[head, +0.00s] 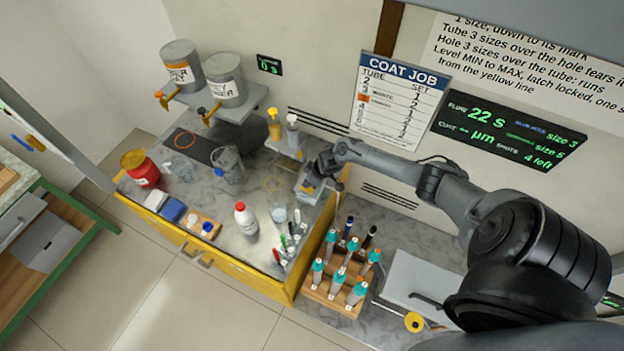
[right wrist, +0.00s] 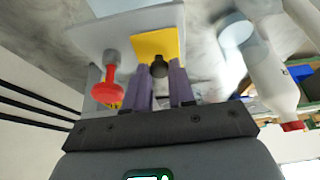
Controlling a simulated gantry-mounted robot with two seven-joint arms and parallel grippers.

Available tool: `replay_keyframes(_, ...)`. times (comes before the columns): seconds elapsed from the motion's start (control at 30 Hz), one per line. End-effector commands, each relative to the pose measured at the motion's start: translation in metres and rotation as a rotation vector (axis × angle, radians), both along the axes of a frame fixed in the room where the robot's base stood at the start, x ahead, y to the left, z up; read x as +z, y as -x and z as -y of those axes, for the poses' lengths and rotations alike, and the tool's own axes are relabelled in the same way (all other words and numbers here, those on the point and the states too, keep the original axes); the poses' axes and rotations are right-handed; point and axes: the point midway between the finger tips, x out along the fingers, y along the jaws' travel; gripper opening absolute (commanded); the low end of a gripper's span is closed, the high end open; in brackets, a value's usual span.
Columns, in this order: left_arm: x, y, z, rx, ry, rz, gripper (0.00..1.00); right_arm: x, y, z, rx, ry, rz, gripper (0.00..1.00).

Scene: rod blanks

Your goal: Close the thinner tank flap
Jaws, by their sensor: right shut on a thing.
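Two grey tanks stand on a shelf at the upper left of the head view. The front tank (head: 225,80) has a label that seems to end in "NNER"; the rear tank (head: 182,66) has an orange-marked label. My right gripper (head: 316,174) is away from the tanks, at a small grey box (head: 308,189). In the right wrist view its fingers (right wrist: 161,78) are shut on a dark knob (right wrist: 159,67) by a yellow plate (right wrist: 155,46). My left gripper is out of view.
A red knob (right wrist: 106,92) stands beside the fingers. A red-capped white bottle (head: 246,218) and a red can (head: 141,168) stand on the yellow-edged bench (head: 262,281). A wooden rack (head: 322,296) of teal-capped tubes is below the arm.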

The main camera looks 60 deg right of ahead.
Motion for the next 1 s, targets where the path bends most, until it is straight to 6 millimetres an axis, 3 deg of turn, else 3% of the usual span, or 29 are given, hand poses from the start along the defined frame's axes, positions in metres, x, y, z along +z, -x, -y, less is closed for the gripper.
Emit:
replay_keyframes(0.4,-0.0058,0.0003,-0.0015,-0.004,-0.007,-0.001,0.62,-0.0052,-0.0090,-0.0014,-0.001,0.020,-0.171,0.00)
replay_keyframes(0.9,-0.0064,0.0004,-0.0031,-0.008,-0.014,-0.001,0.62,-0.0068,-0.0082,-0.0009,-0.001,0.024,-0.190,0.00)
replay_keyframes(0.93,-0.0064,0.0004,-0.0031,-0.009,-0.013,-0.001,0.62,-0.0068,-0.0081,-0.0008,-0.001,0.024,-0.190,0.27)
replay_keyframes(1.0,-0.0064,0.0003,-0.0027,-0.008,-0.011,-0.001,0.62,-0.0069,-0.0080,-0.0008,-0.001,0.024,-0.190,0.37)
